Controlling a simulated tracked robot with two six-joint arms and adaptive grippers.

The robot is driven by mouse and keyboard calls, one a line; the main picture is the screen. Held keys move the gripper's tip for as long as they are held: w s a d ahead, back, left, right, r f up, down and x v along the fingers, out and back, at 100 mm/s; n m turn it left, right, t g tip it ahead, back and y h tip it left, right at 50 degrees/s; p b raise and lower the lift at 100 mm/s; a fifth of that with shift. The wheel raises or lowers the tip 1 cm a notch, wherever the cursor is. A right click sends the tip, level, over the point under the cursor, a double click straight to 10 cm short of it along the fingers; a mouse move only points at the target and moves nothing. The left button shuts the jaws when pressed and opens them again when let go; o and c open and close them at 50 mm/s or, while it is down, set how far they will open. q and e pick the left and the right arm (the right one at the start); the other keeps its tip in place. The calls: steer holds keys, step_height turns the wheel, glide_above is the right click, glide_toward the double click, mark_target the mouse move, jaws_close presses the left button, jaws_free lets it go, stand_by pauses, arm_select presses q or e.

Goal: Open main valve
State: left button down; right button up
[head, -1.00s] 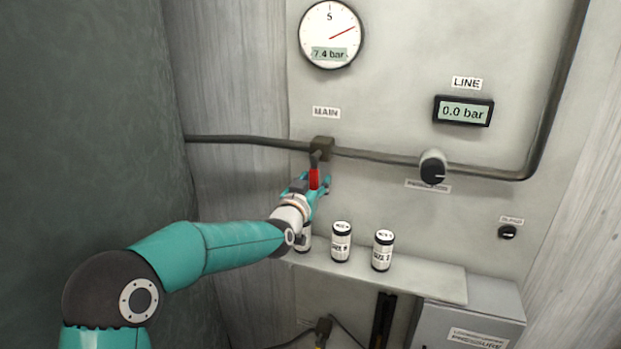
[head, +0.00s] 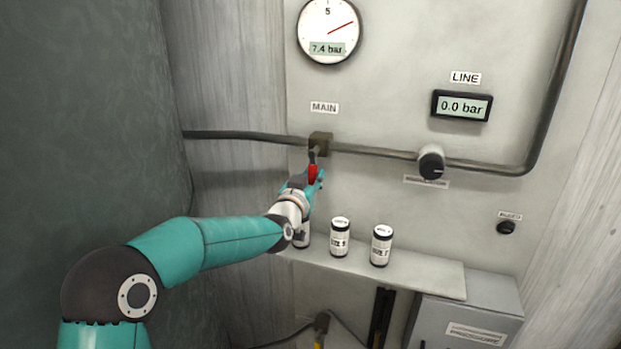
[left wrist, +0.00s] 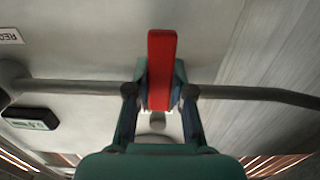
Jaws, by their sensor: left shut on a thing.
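The main valve (head: 320,144) is a dark block on the horizontal pipe, under the MAIN label (head: 324,107). Its red handle (head: 313,174) hangs down from it in the head view. My left gripper (head: 316,180) is shut on the red handle from below. In the left wrist view the red handle (left wrist: 161,70) stands between the two fingers of my left gripper (left wrist: 160,95). The round gauge (head: 328,32) reads about 7.4 bar, and the LINE display (head: 461,106) reads 0.0 bar. My right gripper is not in view.
A shelf (head: 440,278) below the pipe carries several small canisters, among them one in the middle (head: 340,237) and one on the right (head: 381,246). A regulator knob (head: 431,163) sits on the pipe to the right. A small black knob (head: 506,228) is lower right. A grey box (head: 468,318) is below.

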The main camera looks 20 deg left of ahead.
arm_select(q)
steer(key=shift+d+f+n+b, duration=0.1)
steer(key=shift+d+n+b, duration=0.3)
steer(key=shift+n+b, duration=0.6)
steer(key=d+r+n+b, duration=0.4)
steer(key=d+r+n, duration=0.1)
steer(key=n, duration=1.1)
steer(key=shift+r+b, duration=0.3)
steer(key=shift+r, duration=0.2)
steer(key=c, duration=1)
jaws_free()
steer(key=shift+a, duration=0.1)
steer(key=shift+s, duration=0.1)
